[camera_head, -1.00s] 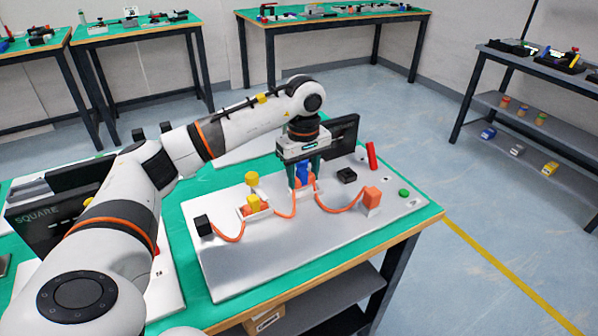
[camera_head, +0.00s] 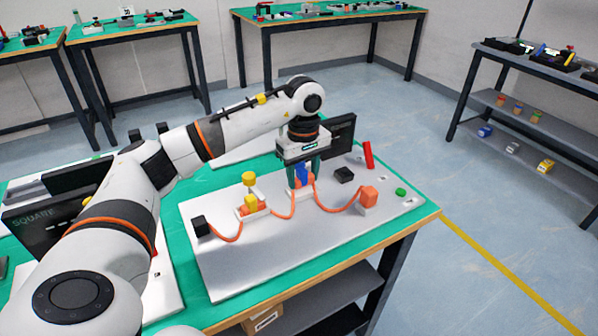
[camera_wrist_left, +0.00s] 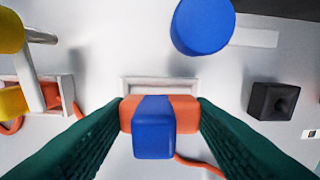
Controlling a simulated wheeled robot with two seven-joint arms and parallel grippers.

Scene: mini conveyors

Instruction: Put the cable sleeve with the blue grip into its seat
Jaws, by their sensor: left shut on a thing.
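The cable sleeve with the blue grip (camera_wrist_left: 154,134) is an orange body with a blue band and block. It also shows at the blue grip in the head view (camera_head: 303,172). My left gripper (camera_wrist_left: 160,120) is shut on its orange sides, with a green finger on each side. A white-framed seat (camera_wrist_left: 160,82) shows just beyond the sleeve in the wrist view. The sleeve hides part of it, and I cannot tell whether they touch. A round blue marker (camera_wrist_left: 203,24) stands past the seat. My right gripper is not in view.
The orange cable (camera_head: 335,208) runs from a black block (camera_head: 201,227) to an orange block (camera_head: 368,196). A yellow-grip sleeve (camera_head: 250,202) sits in a white holder to the left. A black piece (camera_head: 344,174), red bar (camera_head: 368,155) and green button (camera_head: 400,191) are to the right.

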